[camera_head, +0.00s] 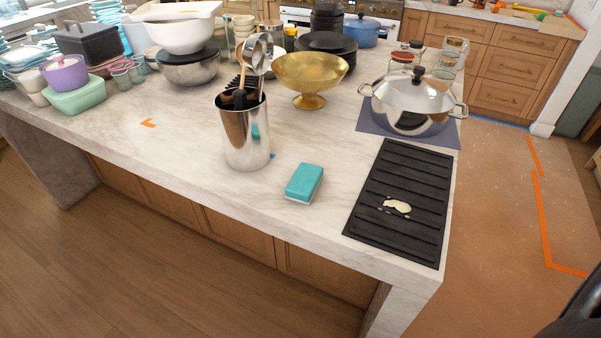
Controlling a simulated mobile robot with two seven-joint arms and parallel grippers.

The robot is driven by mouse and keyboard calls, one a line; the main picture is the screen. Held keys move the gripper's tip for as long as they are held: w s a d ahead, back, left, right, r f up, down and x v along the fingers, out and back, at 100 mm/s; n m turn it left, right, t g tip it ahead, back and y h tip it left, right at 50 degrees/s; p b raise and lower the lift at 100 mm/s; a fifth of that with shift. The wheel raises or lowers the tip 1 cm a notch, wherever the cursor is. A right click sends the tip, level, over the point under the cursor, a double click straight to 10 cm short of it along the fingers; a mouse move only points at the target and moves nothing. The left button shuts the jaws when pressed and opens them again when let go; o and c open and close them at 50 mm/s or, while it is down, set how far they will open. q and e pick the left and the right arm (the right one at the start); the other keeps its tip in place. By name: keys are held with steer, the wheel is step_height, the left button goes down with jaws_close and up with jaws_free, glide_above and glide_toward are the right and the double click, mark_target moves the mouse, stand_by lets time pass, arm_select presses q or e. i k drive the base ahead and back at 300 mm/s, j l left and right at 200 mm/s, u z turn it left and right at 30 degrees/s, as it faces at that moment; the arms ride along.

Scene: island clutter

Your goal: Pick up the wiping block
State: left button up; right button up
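The wiping block (304,182) is a small teal block with a pale underside. It lies flat on the marble island top (200,150), near the front edge. It stands apart from the steel utensil holder (246,138) on its left and the black ridged mat (400,215) on its right. Neither of my grippers shows in the head view. A dark shape at the lower right edge is cut off, and I cannot tell what part it is.
A cream-coloured spill (397,206) lies on the black mat. A gold bowl (311,75) and a steel pot (412,103) stand behind the block. Bowls and stacked dishes crowd the back left. The countertop in front and left of the utensil holder is mostly clear.

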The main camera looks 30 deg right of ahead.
mark_target(304, 183)
steer(key=z, duration=1.15)
